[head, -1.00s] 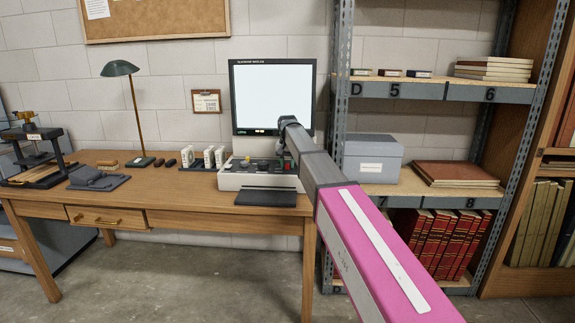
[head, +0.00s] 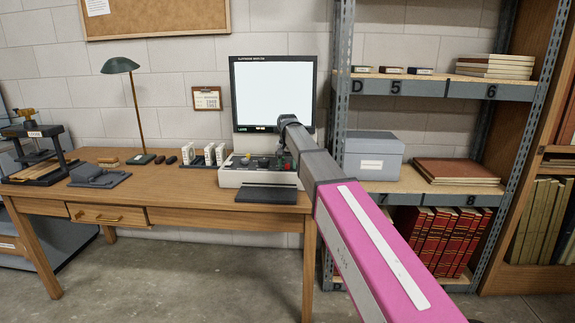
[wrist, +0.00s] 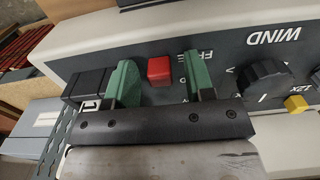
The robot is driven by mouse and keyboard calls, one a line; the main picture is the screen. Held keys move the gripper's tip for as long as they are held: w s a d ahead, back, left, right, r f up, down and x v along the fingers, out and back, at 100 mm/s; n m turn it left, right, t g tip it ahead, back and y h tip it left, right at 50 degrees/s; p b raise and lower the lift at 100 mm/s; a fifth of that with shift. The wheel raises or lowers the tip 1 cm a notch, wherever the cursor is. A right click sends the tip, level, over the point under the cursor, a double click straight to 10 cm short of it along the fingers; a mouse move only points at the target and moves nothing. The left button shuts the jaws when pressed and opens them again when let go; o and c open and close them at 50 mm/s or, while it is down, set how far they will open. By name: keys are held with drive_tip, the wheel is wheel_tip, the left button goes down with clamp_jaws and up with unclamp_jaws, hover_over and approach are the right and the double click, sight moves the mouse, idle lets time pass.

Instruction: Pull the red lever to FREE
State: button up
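The red lever (wrist: 160,71) shows in the wrist view as a small red block on the dark panel of the microfilm reader (head: 256,180). My gripper (wrist: 160,82) is open, with one green finger on either side of the lever and a visible gap to each. It does not look shut on the lever. Upside-down lettering, partly hidden by the right finger, sits beside the lever and appears to read FREE. In the head view my arm hides most of the gripper and the lever.
A black knob (wrist: 268,85) under the word WIND and a yellow button (wrist: 295,104) lie right of the gripper. The reader's lit screen (head: 272,94) rises behind the panel. Grey shelving (head: 338,150) stands close on the right. The desk (head: 190,195) holds several small items leftward.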

sight(288, 164)
wheel_tip(288, 164, up, 11)
idle(0.7)
drive_tip(key=shift+f, duration=0.1)
